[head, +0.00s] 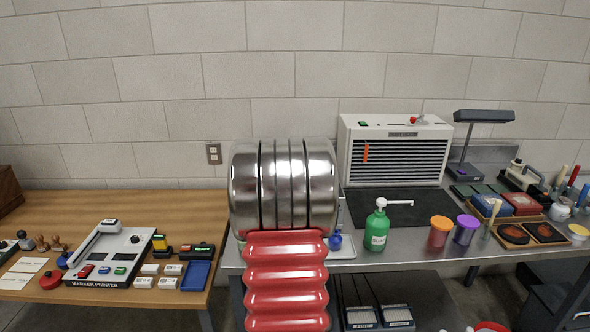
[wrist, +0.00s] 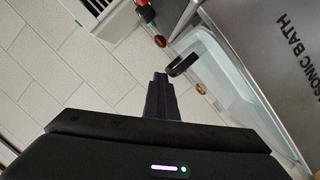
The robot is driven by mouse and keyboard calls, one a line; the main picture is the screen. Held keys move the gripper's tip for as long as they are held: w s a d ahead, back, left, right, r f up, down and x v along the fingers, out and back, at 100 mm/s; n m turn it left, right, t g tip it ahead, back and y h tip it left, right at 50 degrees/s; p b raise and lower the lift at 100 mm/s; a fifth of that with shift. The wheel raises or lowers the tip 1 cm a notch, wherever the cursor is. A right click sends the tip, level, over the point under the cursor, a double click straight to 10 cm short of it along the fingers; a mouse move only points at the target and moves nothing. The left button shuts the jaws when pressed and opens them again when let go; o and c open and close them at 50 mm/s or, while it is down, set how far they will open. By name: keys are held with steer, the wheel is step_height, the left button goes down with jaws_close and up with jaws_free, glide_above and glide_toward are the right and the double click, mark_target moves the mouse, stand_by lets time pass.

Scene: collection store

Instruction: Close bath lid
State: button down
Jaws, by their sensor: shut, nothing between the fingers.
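The bath (wrist: 288,62) shows in the wrist view at the right, a grey metal body with "SONIC BATH" lettering on it. Beside the lettered face lies a pale, translucent panel or basin wall (wrist: 232,88); I cannot tell which, nor how far the lid stands open. A black handle-like bar (wrist: 183,65) sits at its near edge. My gripper (wrist: 160,76) is shut and empty, its dark fingertips just left of the black bar and apparently apart from it. In the head view my arm hides the bath and gripper.
A white louvred unit (head: 396,150) stands at the back of the steel bench. A marker printer (head: 108,253) is on the wooden table at left.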

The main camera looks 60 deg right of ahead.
steer(key=r, duration=0.2)
steer(key=a+r, duration=0.1)
steer(key=shift+w+r, duration=0.25)
steer(key=shift+r, duration=0.1)
steer(key=s+v, duration=0.1)
steer(key=v, duration=0.8)
steer(key=shift+s+r, duration=0.15)
steer(key=shift+r, duration=0.25)
steer(key=shift+d, duration=0.15)
